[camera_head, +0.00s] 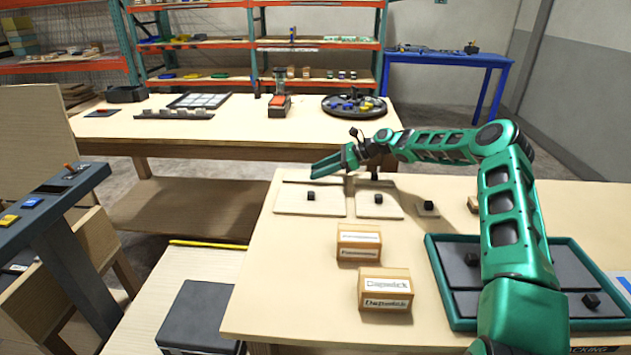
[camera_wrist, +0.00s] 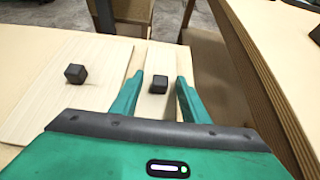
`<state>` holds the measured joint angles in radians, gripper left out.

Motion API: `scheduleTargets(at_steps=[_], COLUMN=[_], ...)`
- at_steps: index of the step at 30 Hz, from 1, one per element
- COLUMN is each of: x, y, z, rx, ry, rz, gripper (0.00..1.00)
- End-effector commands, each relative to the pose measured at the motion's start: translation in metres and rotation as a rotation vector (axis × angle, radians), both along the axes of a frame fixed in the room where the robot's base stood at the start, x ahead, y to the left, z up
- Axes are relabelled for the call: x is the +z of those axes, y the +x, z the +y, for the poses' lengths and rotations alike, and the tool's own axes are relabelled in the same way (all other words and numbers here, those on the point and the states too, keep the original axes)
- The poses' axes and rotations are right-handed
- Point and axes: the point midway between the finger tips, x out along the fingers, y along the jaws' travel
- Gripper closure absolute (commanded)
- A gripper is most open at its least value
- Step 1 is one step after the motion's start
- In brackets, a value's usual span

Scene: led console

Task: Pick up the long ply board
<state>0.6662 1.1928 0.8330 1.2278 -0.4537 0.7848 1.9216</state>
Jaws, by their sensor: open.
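The long ply board (camera_wrist: 157,62) is a narrow pale strip near the table's far edge, with a black cube knob (camera_wrist: 159,84) on it. In the head view the board is partly hidden by my arm, and its knob (camera_head: 375,173) shows just below the arm. My gripper (camera_head: 314,171) is open and empty, pointing left above the boards. In the wrist view its fingers (camera_wrist: 160,79) appear on either side of the knob, with gaps to both sides. I cannot tell how far above the board they are.
Wider boards with black knobs lie beside it (camera_head: 295,207) (camera_head: 379,211), and a small one (camera_head: 427,212) sits to the right. Two cartons (camera_head: 358,243) (camera_head: 385,289) stand nearer. A green-rimmed tray (camera_head: 436,275) is at right. Another table (camera_head: 240,130) stands behind, across a gap.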

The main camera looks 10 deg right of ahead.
Motion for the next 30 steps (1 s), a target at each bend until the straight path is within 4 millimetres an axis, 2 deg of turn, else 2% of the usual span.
scheduleTargets(at_steps=[3, 8, 20, 26, 30], x=[0.000, 0.001, 0.004, 0.022, 0.045], y=[0.000, 0.000, 0.000, 0.000, 0.000], z=[0.000, 0.000, 0.000, 0.000, 0.000], rx=[0.000, 0.000, 0.002, 0.002, 0.002], ry=[0.000, 0.000, 0.001, -0.001, 0.000], rz=[0.000, -0.001, -0.002, -0.003, -0.004], gripper=[0.61, 0.99, 1.00, 1.00, 1.00])
